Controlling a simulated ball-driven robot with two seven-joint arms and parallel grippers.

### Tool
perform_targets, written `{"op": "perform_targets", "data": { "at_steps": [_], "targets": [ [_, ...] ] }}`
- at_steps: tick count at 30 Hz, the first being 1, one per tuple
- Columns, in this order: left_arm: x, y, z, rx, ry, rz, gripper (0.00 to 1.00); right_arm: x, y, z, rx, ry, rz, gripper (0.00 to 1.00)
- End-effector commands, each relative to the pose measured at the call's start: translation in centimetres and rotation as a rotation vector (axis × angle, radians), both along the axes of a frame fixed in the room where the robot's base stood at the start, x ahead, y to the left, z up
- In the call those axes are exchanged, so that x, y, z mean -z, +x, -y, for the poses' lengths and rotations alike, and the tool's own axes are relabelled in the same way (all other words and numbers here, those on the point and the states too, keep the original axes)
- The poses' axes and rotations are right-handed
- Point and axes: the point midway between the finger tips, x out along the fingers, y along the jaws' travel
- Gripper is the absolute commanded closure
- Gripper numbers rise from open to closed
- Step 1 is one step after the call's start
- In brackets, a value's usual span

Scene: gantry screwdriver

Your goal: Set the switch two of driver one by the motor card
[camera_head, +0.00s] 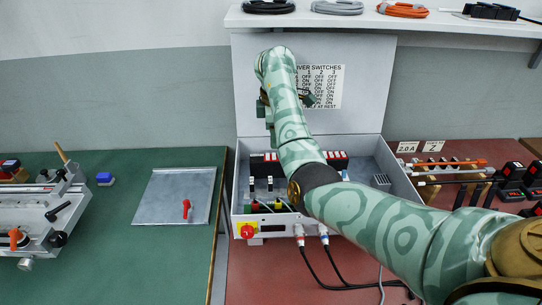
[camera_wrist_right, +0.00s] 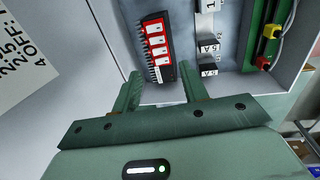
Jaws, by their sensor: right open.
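The open control box (camera_head: 375,150) stands at the centre with its lid raised. A switch chart (camera_head: 322,86) is on the lid, partly hidden by my right arm. Inside are red-and-white driver units (camera_head: 338,160); one driver (camera_wrist_right: 158,48) shows in the right wrist view with a row of small dark parts along its side. Individual switch positions are too small to tell. Motor cards (camera_head: 420,147) reading "2.0 A" and "2" stand right of the box. My right gripper (camera_wrist_right: 160,72) is open and empty, its fingers pointing toward the driver, apart from it. My left gripper is not in view.
The box front has a red-and-yellow knob (camera_head: 247,230) and plugged cables (camera_head: 312,238). A grey plate (camera_head: 175,195) lies on the green bench at left beside a metal machine (camera_head: 40,215). Tools stand in a rack (camera_head: 445,168) at right. A shelf (camera_head: 340,20) with coiled cables is above.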

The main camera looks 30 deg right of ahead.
Motion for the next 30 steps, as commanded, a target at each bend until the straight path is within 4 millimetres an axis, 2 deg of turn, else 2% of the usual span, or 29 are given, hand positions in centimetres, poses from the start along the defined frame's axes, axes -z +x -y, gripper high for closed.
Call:
{"op": "perform_targets", "data": {
  "at_steps": [1, 7, 12, 21, 26, 30],
  "targets": [
    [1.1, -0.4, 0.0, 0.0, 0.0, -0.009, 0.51, 2.1, 0.2, 0.1, -0.001, -0.002, -0.006, 0.56],
    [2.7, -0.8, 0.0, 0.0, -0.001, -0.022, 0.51, 5.3, 0.5, 0.4, -0.001, -0.003, -0.003, 0.56],
    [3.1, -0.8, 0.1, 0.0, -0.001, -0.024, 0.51, 6.4, 0.7, 0.4, -0.001, -0.002, 0.001, 0.56],
    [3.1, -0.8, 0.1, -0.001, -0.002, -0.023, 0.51, 6.3, 0.7, 0.5, -0.001, -0.003, 0.003, 0.56],
    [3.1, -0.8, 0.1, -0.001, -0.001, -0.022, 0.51, 6.3, 0.7, 0.5, -0.001, -0.003, 0.003, 1.0],
    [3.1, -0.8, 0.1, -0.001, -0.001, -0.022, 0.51, 6.4, 0.7, 0.5, 0.0, -0.001, 0.0, 1.0]
  ]
}}
